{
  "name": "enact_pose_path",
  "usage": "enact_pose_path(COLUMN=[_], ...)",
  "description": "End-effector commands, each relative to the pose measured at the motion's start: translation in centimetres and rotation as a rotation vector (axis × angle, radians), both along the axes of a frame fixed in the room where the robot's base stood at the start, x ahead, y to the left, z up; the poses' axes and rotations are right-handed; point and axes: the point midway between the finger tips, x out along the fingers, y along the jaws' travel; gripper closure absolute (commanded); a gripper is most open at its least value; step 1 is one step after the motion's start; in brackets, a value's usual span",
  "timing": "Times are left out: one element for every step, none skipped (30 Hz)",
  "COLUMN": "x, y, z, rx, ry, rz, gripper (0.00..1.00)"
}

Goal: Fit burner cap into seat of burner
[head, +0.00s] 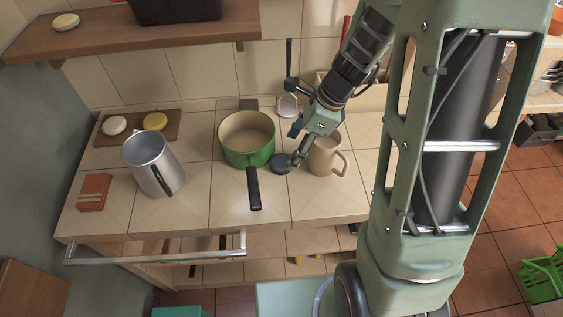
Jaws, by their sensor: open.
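A small dark round disc (279,164), which looks like the burner cap, is on the tiled counter (315,205) between the green pot and the beige mug. My gripper (296,161) is open, its fingers pointing down beside the right edge of the disc. I cannot tell whether a finger touches the disc. I cannot make out the burner or its seat; anything under the disc is hidden.
The green pot (262,158) stands close left of the disc, its black handle (254,190) toward the front. The beige mug (323,158) stands close right. A metal pitcher (150,165), a brown block (94,192) and a board (110,137) are farther left. The front counter is clear.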

Motion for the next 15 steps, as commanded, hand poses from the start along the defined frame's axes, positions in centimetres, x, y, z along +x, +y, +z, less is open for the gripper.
enact_pose_path(x=[0.0,0.0,0.0,0.0,0.0,0.0,0.0,0.0,0.0,0.1,0.2,0.2,0.2,0.3,0.3], y=[0.1,0.2,0.3,0.4,0.6,0.9,1.0,1.2,1.5,1.6,1.8,2.0,2.1,2.1,2.2], z=[-0.4,-0.5,-0.7,-1.0,-1.4,-1.9,-2.3,-2.8,-3.4,-3.8,-4.2,-4.6,-4.8,-5.0,-5.1], rx=[0.0,0.0,0.0,0.0,0.0,0.001,0.0,0.0,0.0,0.0,0.001,0.0,0.0,0.0,0.0], ry=[0.001,0.001,0.001,0.001,0.001,0.004,0.004,0.004,0.004,0.003,0.003,0.002,0.001,0.001,0.0], rz=[0.0,0.0,0.002,0.003,0.002,0.002,0.002,0.002,0.002,0.001,0.001,0.002,0.003,0.001,0.0], gripper=[0.34,0.34,0.34,0.34,0.34,0.34,0.34,0.34,0.34,0.34,0.34,0.34,0.34,0.34,0.34])
